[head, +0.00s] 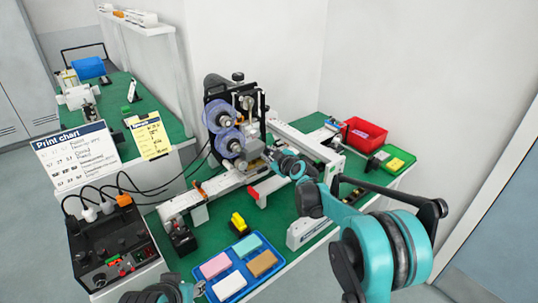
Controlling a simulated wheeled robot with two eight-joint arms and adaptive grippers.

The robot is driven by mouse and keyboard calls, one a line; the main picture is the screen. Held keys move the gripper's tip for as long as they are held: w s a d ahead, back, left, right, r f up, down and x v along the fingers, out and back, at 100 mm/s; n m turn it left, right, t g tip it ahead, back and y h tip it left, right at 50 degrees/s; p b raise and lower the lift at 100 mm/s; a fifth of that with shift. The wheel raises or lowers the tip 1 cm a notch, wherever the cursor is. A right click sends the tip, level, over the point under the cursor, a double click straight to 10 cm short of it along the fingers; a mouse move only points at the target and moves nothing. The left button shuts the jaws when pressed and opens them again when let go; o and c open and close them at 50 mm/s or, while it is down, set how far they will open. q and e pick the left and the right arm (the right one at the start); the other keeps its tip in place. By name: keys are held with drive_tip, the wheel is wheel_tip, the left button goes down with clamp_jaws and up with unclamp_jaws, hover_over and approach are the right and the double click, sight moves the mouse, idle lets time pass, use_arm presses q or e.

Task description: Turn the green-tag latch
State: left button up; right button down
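The coder machine (236,118) with its purple reels stands at the back of the green bench, over a pale conveyor rail. My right arm reaches in from the lower right, and my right gripper (266,156) is at the lower right side of the coder, close to its grey head. The gripper's fingers are small and overlap the machine, so their opening and any contact are unclear. I cannot make out a green-tag latch; my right gripper and wrist hide part of that area.
A blue tray (229,286) with several coloured blocks lies at the front of the bench. A black control box (112,250) with cables stands left. A red bin (364,134) and a green tray (399,158) are at the right. A print chart (78,158) stands at the left.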

drive_tip(key=shift+w+d+r+m+g+y+p, duration=0.15)
drive_tip(key=shift+r+m+g+y+p, duration=0.2)
drive_tip(key=shift+m+p, duration=0.55)
drive_tip(key=shift+f+m+g+y+p, duration=0.2)
drive_tip(key=shift+m+g+y+p, duration=0.2)
drive_tip(key=shift+m, duration=0.2)
drive_tip(key=shift+f, duration=0.1)
drive_tip(key=c, duration=1.4)
unclamp_jaws()
drive_tip(key=shift+o, duration=0.2)
wheel_tip(320, 180, up, 10)
